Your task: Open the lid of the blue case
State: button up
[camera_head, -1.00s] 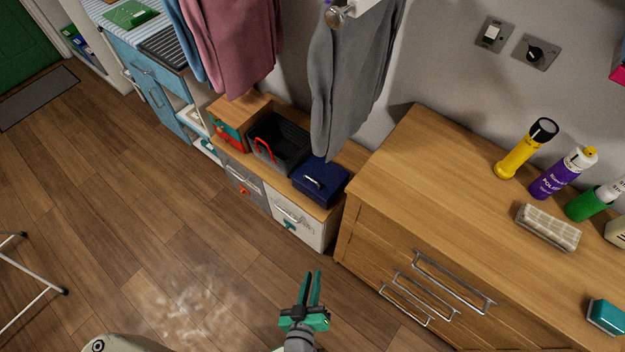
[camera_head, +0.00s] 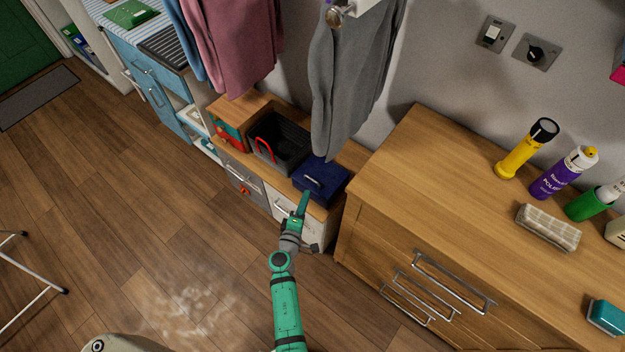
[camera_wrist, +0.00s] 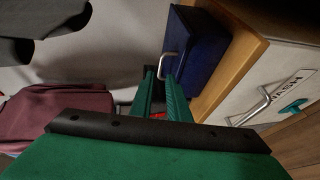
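The dark blue case (camera_head: 324,178) sits with its lid shut on the low wooden bench. Its silver handle (camera_head: 313,183) is on the front side. My gripper (camera_head: 305,198) is just in front of the case, near the handle. In the wrist view the case (camera_wrist: 208,45) is at the upper middle, turned on its side. There the handle (camera_wrist: 164,62) lies at the tips of my green fingers (camera_wrist: 161,75), which are apart with a gap between them. I cannot tell whether a finger touches the handle.
A dark open crate (camera_head: 285,145) with a red handle stands left of the case. Grey cloth (camera_head: 345,90) hangs just above and behind the case. A taller wooden dresser (camera_head: 430,190) stands close on the right.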

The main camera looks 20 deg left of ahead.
aim_at(312, 179)
jog(key=w, duration=0.3)
jog(key=w+f, duration=0.1)
jog(key=w, duration=0.2)
jog(key=w+f, duration=0.1)
jog(key=w, duration=0.2)
jog(key=shift+w+a, duration=0.25)
jog(key=shift+w, duration=0.15)
grip_shut()
jog(key=shift+a, duration=0.1)
dwell(0.9)
